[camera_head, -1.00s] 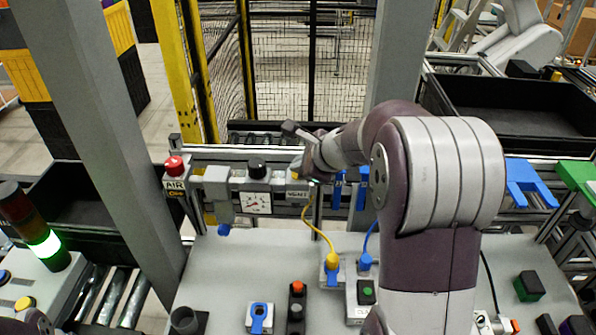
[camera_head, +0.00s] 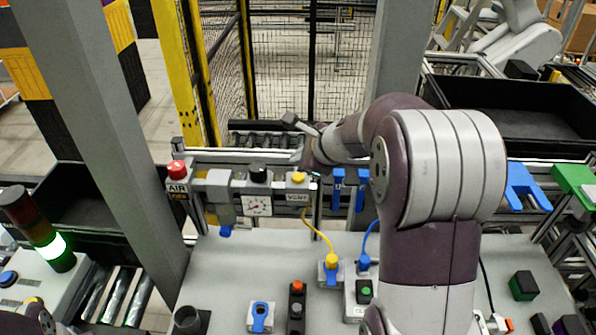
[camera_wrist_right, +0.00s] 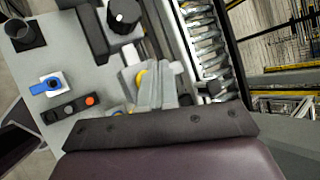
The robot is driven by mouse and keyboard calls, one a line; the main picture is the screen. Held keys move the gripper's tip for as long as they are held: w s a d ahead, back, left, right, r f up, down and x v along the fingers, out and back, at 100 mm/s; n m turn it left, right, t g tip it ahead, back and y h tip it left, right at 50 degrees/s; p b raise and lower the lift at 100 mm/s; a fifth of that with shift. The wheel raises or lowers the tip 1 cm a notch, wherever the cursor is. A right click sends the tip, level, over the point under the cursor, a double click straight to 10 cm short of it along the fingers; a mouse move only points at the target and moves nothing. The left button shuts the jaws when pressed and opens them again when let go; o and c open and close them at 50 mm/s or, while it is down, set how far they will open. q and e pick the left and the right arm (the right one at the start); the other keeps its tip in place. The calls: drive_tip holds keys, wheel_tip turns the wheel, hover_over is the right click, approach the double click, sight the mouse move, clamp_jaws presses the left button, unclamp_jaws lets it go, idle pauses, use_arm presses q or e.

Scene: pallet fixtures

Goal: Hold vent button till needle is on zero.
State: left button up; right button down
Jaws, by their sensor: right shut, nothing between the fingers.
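The yellow vent button (camera_head: 298,178) sits on a grey block above the VENT label (camera_head: 297,197). The square white gauge (camera_head: 257,206) is just left of it; its needle is too small to read surely. My right gripper (camera_head: 309,162) is just behind and right of the button, partly hidden by its own wrist. In the right wrist view, its shut, empty fingers (camera_wrist_right: 156,84) are close beside the yellow button (camera_wrist_right: 140,78), which they partly cover. I cannot tell whether they touch it. My left gripper is not clearly in view.
A red AIR button (camera_head: 177,169) and a black knob (camera_head: 258,172) are left of the vent button. Blue holders (camera_head: 338,189) stand to its right. A grey post (camera_head: 100,130) rises at left.

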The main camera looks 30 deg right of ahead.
sight(301, 179)
drive_tip(key=shift+r+p, duration=1.4)
drive_tip(key=shift+r, duration=0.6)
drive_tip(key=shift+f, duration=0.1)
drive_tip(key=shift+s+f+n, duration=0.1)
drive_tip(key=shift+n, duration=0.4)
drive_tip(key=s+a+f+n+g+b, duration=0.3)
drive_tip(key=s+a+f+n+b, duration=0.3)
drive_tip(key=s+f+n, duration=0.3)
drive_tip(key=s+a+f+n+g+h+b, duration=0.1)
drive_tip(key=s+a+f+n+g+b, duration=0.3)
drive_tip(key=s+f+n, duration=0.5)
wheel_tip(301, 179, down, 6)
drive_tip(key=a+n+b, duration=0.1)
drive_tip(key=a+n, duration=0.1)
drive_tip(key=n, duration=0.4)
drive_tip(key=shift+s+r+g+h+b, duration=0.2)
drive_tip(key=shift+s+g+h+b, duration=0.1)
drive_tip(key=shift+s+b, duration=0.1)
